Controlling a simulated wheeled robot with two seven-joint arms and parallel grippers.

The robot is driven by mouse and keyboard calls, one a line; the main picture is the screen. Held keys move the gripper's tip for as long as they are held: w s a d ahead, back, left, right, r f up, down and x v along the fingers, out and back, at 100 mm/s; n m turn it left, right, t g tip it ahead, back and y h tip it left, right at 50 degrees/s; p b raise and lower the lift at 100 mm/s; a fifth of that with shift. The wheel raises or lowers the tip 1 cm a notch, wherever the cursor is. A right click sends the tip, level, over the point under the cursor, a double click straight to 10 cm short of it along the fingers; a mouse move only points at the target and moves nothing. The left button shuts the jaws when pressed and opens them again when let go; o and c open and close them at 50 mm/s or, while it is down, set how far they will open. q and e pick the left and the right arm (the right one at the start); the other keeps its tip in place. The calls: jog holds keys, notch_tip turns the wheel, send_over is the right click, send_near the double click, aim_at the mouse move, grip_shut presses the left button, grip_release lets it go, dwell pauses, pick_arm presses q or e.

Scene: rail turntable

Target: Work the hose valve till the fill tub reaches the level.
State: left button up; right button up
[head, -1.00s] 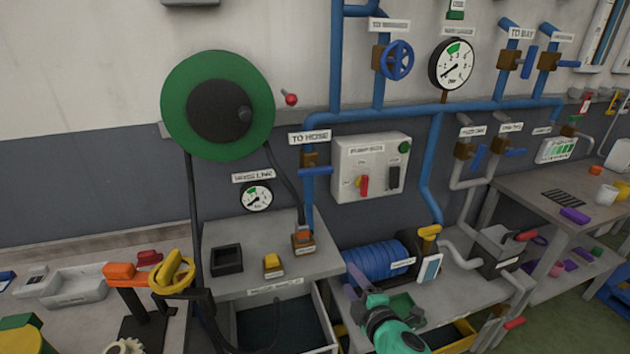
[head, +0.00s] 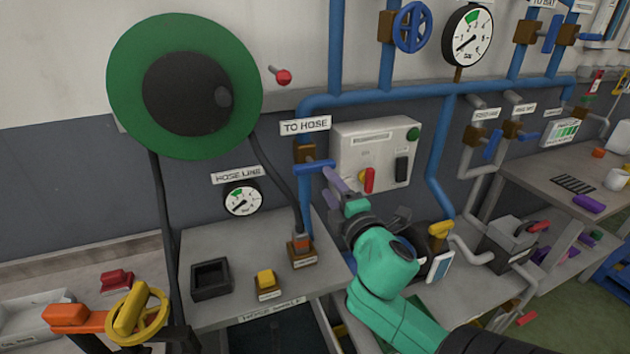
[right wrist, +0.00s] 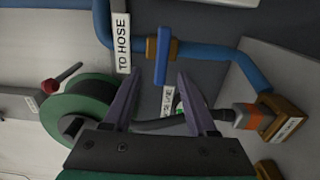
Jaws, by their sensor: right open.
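The hose valve under the TO HOSE label has a brown body (head: 304,153) and a blue lever (head: 316,167) lying across the blue pipe. In the right wrist view the lever (right wrist: 162,60) stands crosswise to the pipe, its near end in line with the gap between my fingers. My right gripper (right wrist: 158,82) is open and empty, close to the lever; I cannot tell whether it touches. In the head view the gripper (head: 333,183) is just right of and below the lever. A dark tub (head: 275,340) shows partly below the bench; its level is not visible. My left gripper is out of view.
A green hose reel (head: 235,75) hangs at left above the hose line gauge (head: 241,200). A grey switch box (head: 380,135) with a red knob is close right of the valve. A nozzle (head: 301,247) stands on the bench (head: 225,300). A yellow handwheel (head: 137,313) is front left.

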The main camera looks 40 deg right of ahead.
aim_at(316, 169)
jog(key=x, duration=0.6)
jog(key=shift+w+d, duration=0.1)
jog(key=shift+w, duration=0.2)
jog(key=shift+x, duration=1.05)
jog(key=shift+w+d+f, duration=0.15)
jog(key=shift+w+f, duration=0.05)
jog(key=shift+w, duration=0.2)
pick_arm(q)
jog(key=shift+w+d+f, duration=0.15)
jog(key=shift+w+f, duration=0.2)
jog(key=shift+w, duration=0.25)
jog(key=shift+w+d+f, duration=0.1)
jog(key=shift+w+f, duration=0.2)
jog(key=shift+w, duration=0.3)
pick_arm(e)
grip_shut()
